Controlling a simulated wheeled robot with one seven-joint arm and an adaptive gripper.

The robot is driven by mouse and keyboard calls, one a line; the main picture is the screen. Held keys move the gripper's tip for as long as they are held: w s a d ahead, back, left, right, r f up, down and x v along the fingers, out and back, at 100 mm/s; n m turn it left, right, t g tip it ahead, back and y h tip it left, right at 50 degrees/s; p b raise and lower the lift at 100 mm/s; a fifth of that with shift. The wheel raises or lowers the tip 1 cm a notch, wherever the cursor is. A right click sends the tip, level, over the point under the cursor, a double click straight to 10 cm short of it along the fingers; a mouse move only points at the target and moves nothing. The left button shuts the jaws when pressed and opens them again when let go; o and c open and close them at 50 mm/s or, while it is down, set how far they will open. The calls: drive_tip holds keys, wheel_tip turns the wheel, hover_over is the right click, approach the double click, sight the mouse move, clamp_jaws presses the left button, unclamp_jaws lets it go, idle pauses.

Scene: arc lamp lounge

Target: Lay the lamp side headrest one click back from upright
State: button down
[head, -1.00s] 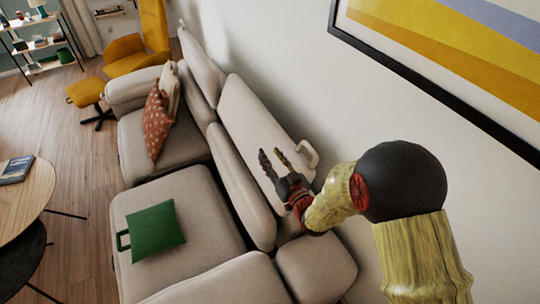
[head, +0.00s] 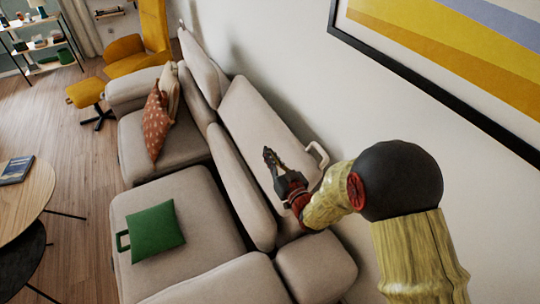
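The near beige headrest (head: 258,115) stands along the back of the sofa, leaning toward the wall. A pale loop handle (head: 318,154) sticks out at its near end. The far headrest (head: 199,66) stands further along the same sofa back. I cannot tell whether the fingertips touch the headrest.
A green cushion (head: 154,229) lies on the near seat, and a rust patterned cushion (head: 156,122) leans on the far seat. The wall with a framed picture (head: 450,65) rises close behind the sofa. A round wooden table (head: 22,205) stands at left. Wooden floor is open beyond it.

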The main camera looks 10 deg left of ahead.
drive_tip(key=c, duration=2.6)
unclamp_jaws()
drive_tip(key=o, duration=0.8)
drive_tip(key=shift+o, duration=0.3)
drive_tip(key=v, duration=1.2)
